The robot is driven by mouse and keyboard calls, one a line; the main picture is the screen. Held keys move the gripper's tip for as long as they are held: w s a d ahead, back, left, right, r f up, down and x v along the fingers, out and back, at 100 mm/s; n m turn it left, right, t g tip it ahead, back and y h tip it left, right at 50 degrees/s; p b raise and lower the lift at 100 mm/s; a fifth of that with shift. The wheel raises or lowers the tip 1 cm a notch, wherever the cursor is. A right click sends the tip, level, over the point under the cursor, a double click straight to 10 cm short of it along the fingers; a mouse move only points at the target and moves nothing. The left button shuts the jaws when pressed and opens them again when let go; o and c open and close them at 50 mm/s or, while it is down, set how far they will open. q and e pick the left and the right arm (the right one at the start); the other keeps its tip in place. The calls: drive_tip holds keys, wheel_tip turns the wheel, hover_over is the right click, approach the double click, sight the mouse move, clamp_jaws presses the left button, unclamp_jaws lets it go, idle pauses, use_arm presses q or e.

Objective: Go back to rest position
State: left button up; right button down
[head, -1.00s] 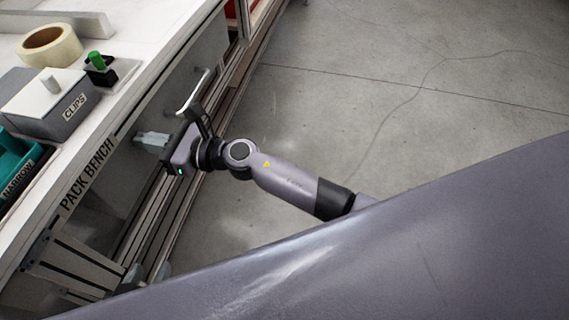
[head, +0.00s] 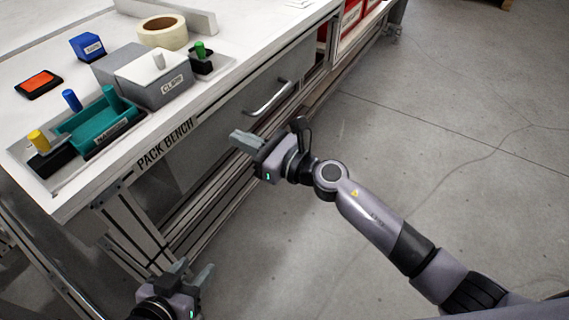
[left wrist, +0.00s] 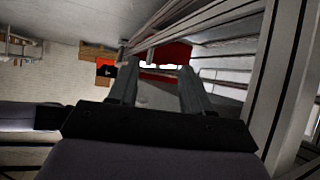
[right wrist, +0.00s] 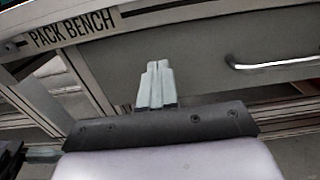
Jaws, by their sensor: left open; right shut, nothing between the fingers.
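My left gripper (head: 190,272) is at the bottom of the head view, low in front of the bench's left end. Its two fingers stand apart and empty, and they show the same in the left wrist view (left wrist: 156,88). My right gripper (head: 240,140) is in front of the bench's drawer, left of the drawer handle. Its fingers lie together with nothing between them, also in the right wrist view (right wrist: 156,85). Both grippers are clear of the bench top objects.
The pack bench (head: 110,186) has a grey drawer with a metal handle (head: 268,98). Open concrete floor (head: 450,110) lies to the right.

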drive_tip(key=s+d+f+m+t+h, duration=0.2)
drive_tip(key=s+d+m+t+h, duration=0.35)
drive_tip(key=d+m, duration=1)
drive_tip(key=s+d+f+m+g+h, duration=0.25)
drive_tip(key=s+f+m, duration=0.2)
drive_tip(key=m, duration=0.55)
drive_tip(key=s+d+f+m+g+h+p, duration=0.1)
drive_tip(key=s+d+f+m+h, duration=0.15)
drive_tip(key=s+m, duration=0.55)
drive_tip(key=s+d+f+m+g+h, duration=0.1)
drive_tip(key=s+d+f+m+h, duration=0.25)
drive_tip(key=m, duration=0.75)
use_arm(q)
drive_tip(key=a+r+p, duration=0.2)
drive_tip(key=r+p, duration=0.5)
drive_tip(key=p, duration=0.3)
drive_tip(key=s+a+r+y+p, duration=0.1)
drive_tip(key=a+r+p, duration=0.1)
drive_tip(key=r+p, duration=0.6)
drive_tip(key=shift+s+n+y+p, duration=0.25)
drive_tip(key=shift+n+y+p, duration=0.05)
drive_tip(key=shift+p, duration=0.8)
use_arm(e)
wheel_tip(320, 180, up, 14)
drive_tip(key=s+d+y, duration=0.1)
drive_tip(key=d, duration=0.1)
drive_tip(key=shift+s+f+g, duration=0.15)
drive_tip(key=shift+s+g, duration=0.05)
drive_tip(key=shift+g, duration=0.1)
